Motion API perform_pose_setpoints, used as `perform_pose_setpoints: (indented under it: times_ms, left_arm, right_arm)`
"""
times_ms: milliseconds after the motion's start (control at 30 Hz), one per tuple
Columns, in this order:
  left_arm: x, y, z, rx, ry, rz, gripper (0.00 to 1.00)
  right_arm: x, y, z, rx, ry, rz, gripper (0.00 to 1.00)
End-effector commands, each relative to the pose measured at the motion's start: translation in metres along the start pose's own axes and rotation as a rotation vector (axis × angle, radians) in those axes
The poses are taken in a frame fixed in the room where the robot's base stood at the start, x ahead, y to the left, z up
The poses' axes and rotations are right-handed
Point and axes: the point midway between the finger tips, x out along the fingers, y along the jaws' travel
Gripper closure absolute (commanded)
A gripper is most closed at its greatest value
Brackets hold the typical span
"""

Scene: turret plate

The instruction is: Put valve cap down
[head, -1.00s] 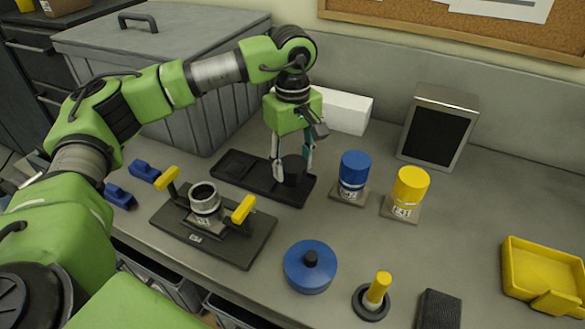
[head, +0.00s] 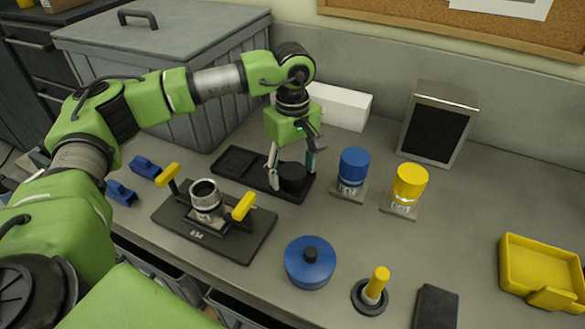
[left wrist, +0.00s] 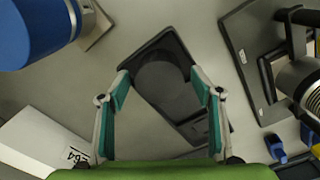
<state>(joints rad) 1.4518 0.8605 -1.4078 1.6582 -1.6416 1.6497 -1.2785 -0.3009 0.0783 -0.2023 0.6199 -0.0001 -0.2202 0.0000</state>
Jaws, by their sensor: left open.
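The valve cap, a short black cylinder (head: 292,178), sits upright at the right end of a dark two-place tray (head: 262,183) on the bench. It also shows as a dark disc in the left wrist view (left wrist: 166,88). My left gripper (head: 291,165) points down over the cap with its fingers spread, one on each side. In the left wrist view the teal finger pads (left wrist: 162,84) stand apart on either side of the cap, with gaps visible. The tray's other recess is empty. My right gripper is not in view.
A blue-capped jar (head: 353,172) and a yellow-capped jar (head: 407,190) stand right of the tray. A fixture with yellow handles (head: 207,205) is in front. A white box (head: 342,107) and a grey bin (head: 180,110) stand behind. The bench's right middle is clear.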

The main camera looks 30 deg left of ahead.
Motion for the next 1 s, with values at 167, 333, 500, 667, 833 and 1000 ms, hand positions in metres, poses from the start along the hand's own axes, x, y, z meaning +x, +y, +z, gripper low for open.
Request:
perform_pose_setpoints:
  times_ms: [167,333,500,667,833,1000]
  left_arm:
    - [-0.009,0.001,0.000,0.000,0.001,0.002,0.41]
    - [-0.036,0.002,0.000,0.000,0.001,0.006,0.41]
    - [-0.074,0.002,0.000,0.001,0.001,0.006,0.41]
    - [-0.104,0.001,0.000,0.001,0.001,0.003,0.41]
    - [-0.121,0.001,0.000,0.002,0.000,0.002,0.41]
    - [-0.125,0.000,0.000,0.001,0.000,0.000,0.41]
  right_arm:
    - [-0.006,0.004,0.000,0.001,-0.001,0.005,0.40]
    - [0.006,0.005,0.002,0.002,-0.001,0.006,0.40]
    - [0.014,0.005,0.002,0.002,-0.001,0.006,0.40]
    - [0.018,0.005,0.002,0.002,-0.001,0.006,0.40]
    - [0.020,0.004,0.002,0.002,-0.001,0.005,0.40]
    - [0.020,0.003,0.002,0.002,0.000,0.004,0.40]
